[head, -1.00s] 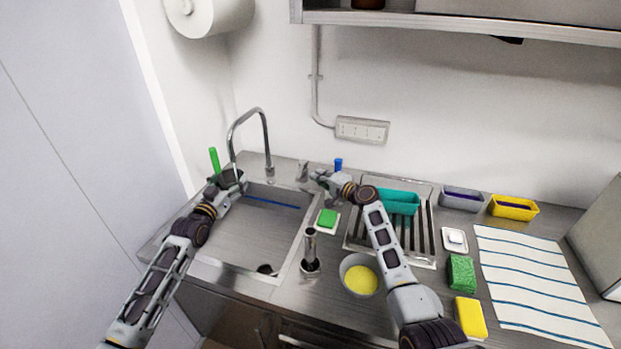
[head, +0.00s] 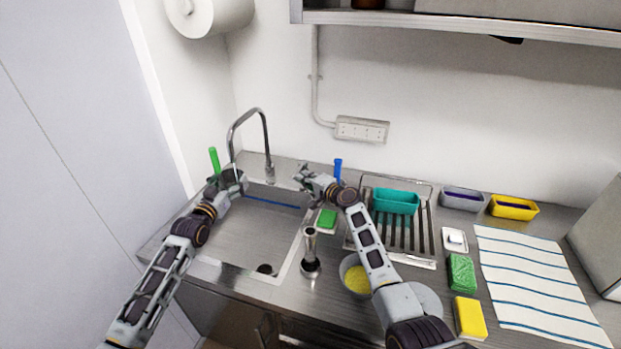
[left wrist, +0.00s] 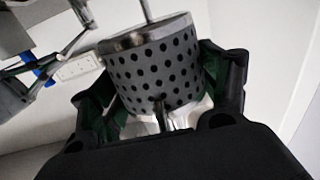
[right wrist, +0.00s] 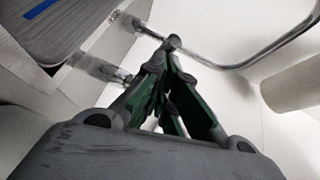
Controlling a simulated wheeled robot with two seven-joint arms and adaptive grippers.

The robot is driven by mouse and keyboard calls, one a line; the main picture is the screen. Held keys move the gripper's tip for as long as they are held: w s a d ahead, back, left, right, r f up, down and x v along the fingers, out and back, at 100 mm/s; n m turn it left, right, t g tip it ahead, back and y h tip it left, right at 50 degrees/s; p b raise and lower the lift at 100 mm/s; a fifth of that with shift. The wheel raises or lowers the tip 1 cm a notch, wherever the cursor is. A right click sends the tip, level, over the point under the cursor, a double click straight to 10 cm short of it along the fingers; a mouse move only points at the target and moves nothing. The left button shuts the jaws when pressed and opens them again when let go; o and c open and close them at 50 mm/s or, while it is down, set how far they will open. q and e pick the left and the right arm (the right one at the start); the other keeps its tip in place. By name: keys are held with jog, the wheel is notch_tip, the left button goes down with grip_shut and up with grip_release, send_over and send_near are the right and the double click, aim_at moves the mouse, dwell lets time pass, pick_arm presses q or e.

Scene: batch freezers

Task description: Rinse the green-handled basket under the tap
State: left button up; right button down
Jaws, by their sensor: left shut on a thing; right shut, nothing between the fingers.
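The basket's green handle (head: 214,160) stands up at the left rear of the sink, beside the curved tap (head: 266,135). The left wrist view shows its perforated metal body (left wrist: 155,65). My left gripper (head: 228,183) is shut on the basket. The basket's body is mostly hidden in the head view. The tap's spout end is to the right of the left gripper. My right gripper (head: 304,177) is shut and empty behind the sink's right rear corner. The right wrist view shows its closed fingers (right wrist: 170,85) near metal pipework. I see no clear water stream.
The sink basin (head: 245,235) is open below the left arm. A blue handle (head: 338,170) stands behind the right arm. A drying rack (head: 425,240) with a teal tub (head: 396,201) is to the right. A grey bowl (head: 347,264) and a metal cylinder (head: 310,255) stand in front.

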aim_at(229, 187)
jog(key=shift+a, duration=0.6)
jog(key=shift+d, duration=0.15)
jog(key=v, duration=1.3)
dwell(0.5)
pick_arm(q)
jog(key=shift+s, duration=0.15)
pick_arm(e)
jog(key=shift+w+d+r, duration=0.1)
jog(key=shift+r, duration=0.2)
pick_arm(q)
jog(key=shift+s+d+r+p, duration=0.1)
jog(key=shift+s+d+p, duration=0.05)
jog(key=shift+s+p, duration=1.2)
jog(key=shift+s+d+p, duration=0.15)
jog(key=shift+s+p, duration=0.65)
jog(key=shift+s, duration=0.45)
jog(key=shift+s+d+p, duration=0.15)
jog(key=shift+s+p, duration=0.65)
jog(key=shift+s, duration=0.45)
pick_arm(e)
jog(key=shift+r, duration=2.75)
